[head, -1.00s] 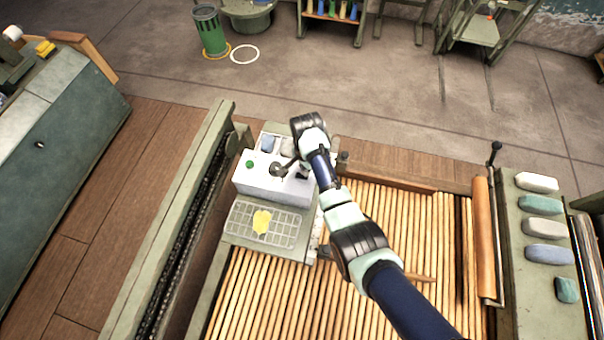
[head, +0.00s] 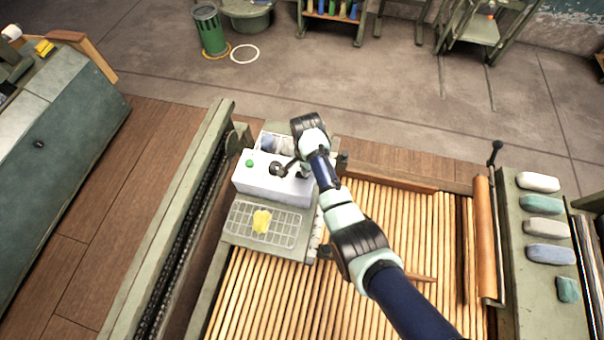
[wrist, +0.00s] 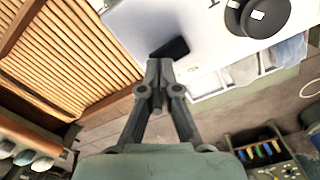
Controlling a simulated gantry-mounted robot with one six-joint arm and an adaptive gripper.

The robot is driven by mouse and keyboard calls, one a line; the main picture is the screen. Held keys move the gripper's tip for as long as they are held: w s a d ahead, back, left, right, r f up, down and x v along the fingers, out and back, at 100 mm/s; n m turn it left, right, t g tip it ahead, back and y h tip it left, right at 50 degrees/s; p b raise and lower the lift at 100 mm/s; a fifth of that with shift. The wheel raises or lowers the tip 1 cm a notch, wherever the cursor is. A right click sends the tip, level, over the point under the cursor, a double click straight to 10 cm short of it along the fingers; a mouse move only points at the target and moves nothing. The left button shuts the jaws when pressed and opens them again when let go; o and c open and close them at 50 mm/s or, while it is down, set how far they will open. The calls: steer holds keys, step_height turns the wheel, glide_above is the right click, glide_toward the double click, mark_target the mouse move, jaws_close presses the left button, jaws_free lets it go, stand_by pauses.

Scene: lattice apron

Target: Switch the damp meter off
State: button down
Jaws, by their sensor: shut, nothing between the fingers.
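The damp meter (head: 268,184) is a white box on a grey-green stand left of my arm in the head view. It has a green round spot (head: 250,163), a dark round knob (head: 277,169) and a black switch (head: 302,174) on top. In the wrist view, the meter's white top (wrist: 205,25) fills the upper right, with the black switch (wrist: 170,48) and part of the knob (wrist: 265,14). My gripper (wrist: 158,72) is shut and empty. Its tips appear just below the switch in that view; I cannot tell whether they touch it. My arm partly covers the meter's right end.
A wire grid (head: 290,230) with a yellow leaf-like piece (head: 262,220) lies in front of the meter. Wooden slats (head: 270,300) spread below and right. Small open bins (wrist: 245,72) sit behind the meter. A lever (head: 495,155) stands at the far right.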

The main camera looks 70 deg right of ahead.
steer(key=shift+f+b, duration=0.5)
steer(key=shift+f, duration=0.3)
step_height(320, 180, up, 7)
steer(key=p, duration=0.7)
steer(key=shift+r+p, duration=0.1)
steer(key=shift+p, duration=0.25)
stand_by(0.4)
